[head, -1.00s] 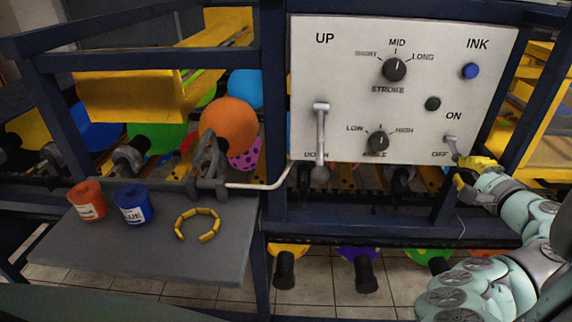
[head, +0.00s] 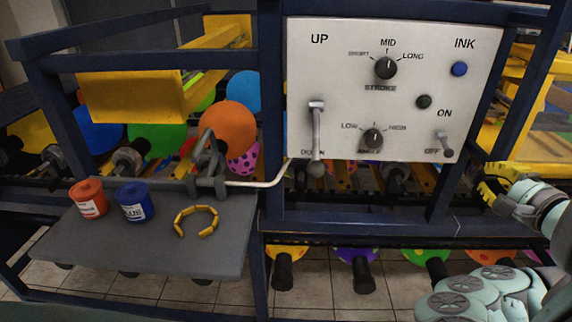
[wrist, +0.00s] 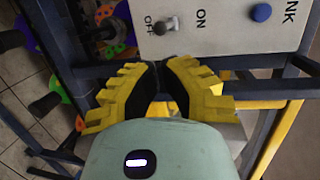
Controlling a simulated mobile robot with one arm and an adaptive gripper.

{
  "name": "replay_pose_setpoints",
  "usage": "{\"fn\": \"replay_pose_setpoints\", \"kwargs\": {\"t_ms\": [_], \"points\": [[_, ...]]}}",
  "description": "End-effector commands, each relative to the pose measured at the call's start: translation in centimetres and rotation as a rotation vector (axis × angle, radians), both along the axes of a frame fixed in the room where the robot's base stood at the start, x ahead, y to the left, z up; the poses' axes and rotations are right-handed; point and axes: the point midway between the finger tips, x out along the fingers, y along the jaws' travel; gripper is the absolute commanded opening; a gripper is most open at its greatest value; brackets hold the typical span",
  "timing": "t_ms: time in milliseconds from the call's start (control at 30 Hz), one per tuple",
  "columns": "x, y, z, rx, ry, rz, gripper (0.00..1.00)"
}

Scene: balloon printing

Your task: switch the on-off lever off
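The on-off lever (head: 445,145) is a small grey lever at the lower right of the white control panel (head: 340,85). It tilts downward, its knob just right of the OFF label. The lever also shows in the wrist view (wrist: 166,25), between the OFF and ON labels, beyond my fingertips. My gripper (head: 488,186) is to the lower right of the lever, apart from it. In the wrist view my yellow fingers (wrist: 159,66) are slightly apart with nothing between them.
The panel also has a large up-down lever (head: 316,140), two dials, a blue ink button (head: 459,69) and a dark round button (head: 424,102). Dark blue frame posts stand close to my gripper. A grey shelf (head: 100,245) holds red and blue containers and a yellow ring.

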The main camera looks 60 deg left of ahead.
Motion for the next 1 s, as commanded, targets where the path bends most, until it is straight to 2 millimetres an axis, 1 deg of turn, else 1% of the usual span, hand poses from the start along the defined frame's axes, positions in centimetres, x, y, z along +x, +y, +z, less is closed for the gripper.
{"fn": "replay_pose_setpoints", "kwargs": {"t_ms": [33,100,167,300,600,900,1000], "points": [[-0.2,-1.0,0.1,0.001,-0.004,-0.007,0.0],[-0.7,-2.1,0.6,0.001,-0.005,-0.011,0.0],[-1.0,-2.5,1.1,-0.002,0.0,-0.005,0.0],[-1.4,-3.3,1.4,-0.001,0.0,-0.006,0.0],[-1.9,-4.0,1.6,0.001,0.002,-0.002,0.0],[-1.9,-4.0,1.6,0.001,0.0,-0.002,0.0],[-1.6,-4.2,1.4,0.003,0.0,-0.022,0.0]]}}
